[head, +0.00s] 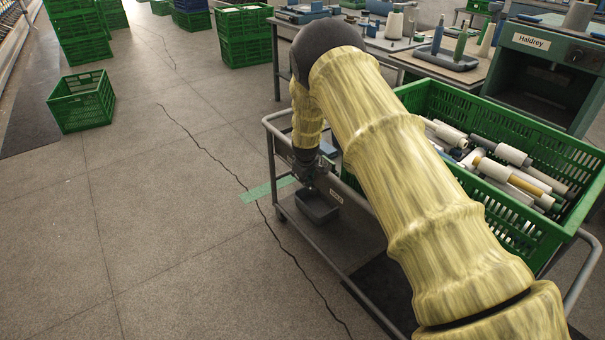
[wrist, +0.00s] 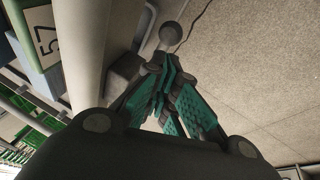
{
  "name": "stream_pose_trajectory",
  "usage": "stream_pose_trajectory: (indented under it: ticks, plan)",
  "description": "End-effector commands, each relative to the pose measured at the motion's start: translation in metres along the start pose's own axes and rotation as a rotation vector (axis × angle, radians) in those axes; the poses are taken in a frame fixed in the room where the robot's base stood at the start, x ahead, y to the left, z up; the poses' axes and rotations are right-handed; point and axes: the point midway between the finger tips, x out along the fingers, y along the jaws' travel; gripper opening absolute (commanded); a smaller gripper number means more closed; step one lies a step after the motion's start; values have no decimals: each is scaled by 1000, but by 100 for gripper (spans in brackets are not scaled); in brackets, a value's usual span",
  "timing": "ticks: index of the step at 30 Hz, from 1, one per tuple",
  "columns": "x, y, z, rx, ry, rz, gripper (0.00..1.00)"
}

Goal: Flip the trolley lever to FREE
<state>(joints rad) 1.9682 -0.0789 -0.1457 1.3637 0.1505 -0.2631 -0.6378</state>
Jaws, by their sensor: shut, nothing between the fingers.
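A round grey ball knob (wrist: 171,34), apparently the lever's end, shows in the wrist view just beyond my fingertips. My gripper (wrist: 168,68) has teal pads and is shut and empty, close to the knob. I cannot tell whether it touches.
A green crate (head: 548,140) of yarn cones and tubes sits on the trolley under my arm. A pale tube (wrist: 85,45) runs close beside my gripper in the wrist view. Floor at left is open, with a green crate (head: 82,102) farther off.

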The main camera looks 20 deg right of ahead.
Motion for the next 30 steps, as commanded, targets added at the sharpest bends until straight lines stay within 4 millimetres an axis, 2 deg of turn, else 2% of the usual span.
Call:
stream_pose_trajectory:
  ticks: [30]
  plan:
    - [10,2,14,7,-1,1,0]
